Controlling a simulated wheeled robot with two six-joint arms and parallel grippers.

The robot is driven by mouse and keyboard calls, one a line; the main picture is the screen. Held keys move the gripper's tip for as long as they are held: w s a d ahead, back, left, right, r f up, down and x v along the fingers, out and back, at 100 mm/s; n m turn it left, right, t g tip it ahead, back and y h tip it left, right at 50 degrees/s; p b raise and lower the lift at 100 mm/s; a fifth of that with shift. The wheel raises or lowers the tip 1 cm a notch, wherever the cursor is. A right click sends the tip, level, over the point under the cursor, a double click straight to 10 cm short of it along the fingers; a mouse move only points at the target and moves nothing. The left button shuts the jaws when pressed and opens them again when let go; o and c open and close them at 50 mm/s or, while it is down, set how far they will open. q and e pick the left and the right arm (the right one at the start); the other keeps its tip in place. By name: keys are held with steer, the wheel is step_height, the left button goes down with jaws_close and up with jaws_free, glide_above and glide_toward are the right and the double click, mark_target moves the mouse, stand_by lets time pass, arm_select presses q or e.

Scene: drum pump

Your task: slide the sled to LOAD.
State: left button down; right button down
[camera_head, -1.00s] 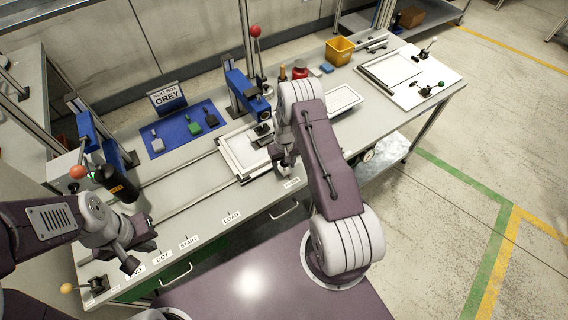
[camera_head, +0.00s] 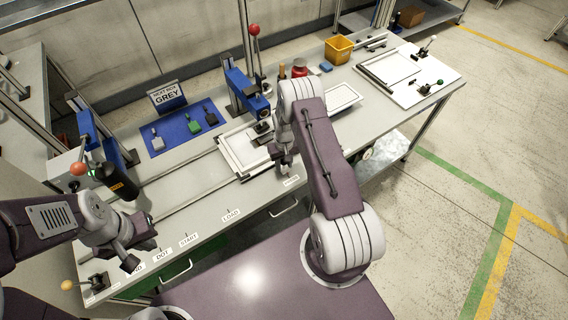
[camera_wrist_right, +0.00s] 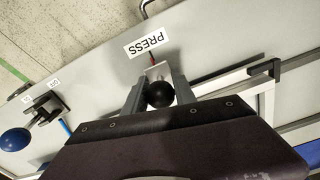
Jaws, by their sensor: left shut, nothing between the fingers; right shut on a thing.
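The sled (camera_head: 230,155), a pale framed tray on the bench rails, sits under the blue press, at the front-edge mark PRESS (camera_head: 291,181). The mark LOAD (camera_head: 231,215) lies to its left. My right gripper (camera_head: 284,165) is at the sled's front right side, partly hidden by my arm. In the right wrist view my right gripper (camera_wrist_right: 158,92) is shut on a black ball knob (camera_wrist_right: 160,95), beside the PRESS label (camera_wrist_right: 147,43). My left gripper (camera_head: 136,254) is shut and empty above the bench's front left, near the DOT label (camera_head: 162,256).
The blue press (camera_head: 243,92) with a red-knobbed lever stands behind the sled. A blue mat (camera_head: 180,141) with several small blocks lies back left. A black cylinder (camera_head: 116,183) stands left. The rails between sled and cylinder look clear. A white tray (camera_head: 344,97) lies right.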

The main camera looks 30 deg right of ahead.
steer(key=shift+w+r, duration=0.1)
steer(key=shift+w, duration=0.1)
stand_by(0.7)
steer(key=shift+a, duration=0.3)
steer(key=a+b, duration=0.1)
steer(key=a, duration=0.7)
steer(key=s+a+b, duration=0.1)
steer(key=a+b, duration=0.1)
steer(key=a, duration=0.7)
steer(key=s+a+b, duration=0.1)
steer(key=a, duration=0.8)
steer(key=shift+a+b, duration=0.2)
steer(key=shift+b, duration=0.2)
steer(key=shift+r, duration=0.1)
steer(key=c, duration=1.2)
jaws_free()
steer(key=shift+o, duration=0.8)
step_height(320, 180, up, 9)
steer(key=b, duration=0.2)
